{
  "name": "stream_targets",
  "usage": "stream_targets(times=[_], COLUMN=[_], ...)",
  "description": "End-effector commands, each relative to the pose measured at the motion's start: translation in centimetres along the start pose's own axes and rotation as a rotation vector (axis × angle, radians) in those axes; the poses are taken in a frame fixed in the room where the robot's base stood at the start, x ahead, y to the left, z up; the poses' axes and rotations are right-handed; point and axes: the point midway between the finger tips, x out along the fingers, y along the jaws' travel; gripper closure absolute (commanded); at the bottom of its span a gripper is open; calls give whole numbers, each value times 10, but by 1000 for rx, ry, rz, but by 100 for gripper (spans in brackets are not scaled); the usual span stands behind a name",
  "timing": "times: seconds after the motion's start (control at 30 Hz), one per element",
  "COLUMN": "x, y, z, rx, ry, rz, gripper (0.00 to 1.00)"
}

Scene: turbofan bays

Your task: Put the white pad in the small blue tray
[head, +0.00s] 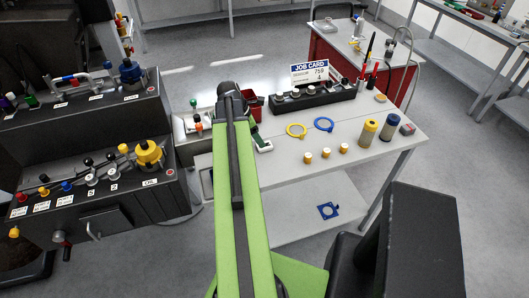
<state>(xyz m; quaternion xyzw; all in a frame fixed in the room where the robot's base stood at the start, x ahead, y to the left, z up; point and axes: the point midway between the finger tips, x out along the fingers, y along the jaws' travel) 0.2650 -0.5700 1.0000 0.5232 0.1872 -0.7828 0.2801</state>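My green arm reaches forward over the left end of the light grey workbench (365,155). The dark end of the arm, with my gripper (229,90), is seen from behind, and its fingers cannot be made out. A small white and dark green item (263,146) lies on the bench just right of the arm; I cannot tell if it is the white pad. A small blue flat piece (328,211) with a ring-like shape lies on the lower shelf. I cannot make out a small blue tray for certain; my arm hides part of the bench.
A yellow ring (296,131), a blue ring (324,124), several yellow-and-white cylinders and two larger bottles (369,133) stand on the bench. A dark rack (312,97) and a red bin (252,104) are behind. Black consoles (95,190) fill the left.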

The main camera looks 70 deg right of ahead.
Motion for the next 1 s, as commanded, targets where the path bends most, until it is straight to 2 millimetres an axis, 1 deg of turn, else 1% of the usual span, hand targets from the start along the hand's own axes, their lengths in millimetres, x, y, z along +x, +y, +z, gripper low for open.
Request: stream_targets(times=[0.07, 0.3, 0.33, 0.4, 0.57, 0.6, 1.0], x=[6, 48, 51, 54, 50, 50, 50], y=[-1, -4, -4, -4, -4, -4, -4], z=[0, -3, -3, -1, 1, 1, 1], rx=[1, 2, 2, 1, 1, 1, 1], ry=[0, 0, 0, 0, 0, 0, 0], rz=[0, 0, -1, -1, -1, -1, -1], gripper=[35, 35, 35, 35, 35, 36, 88])
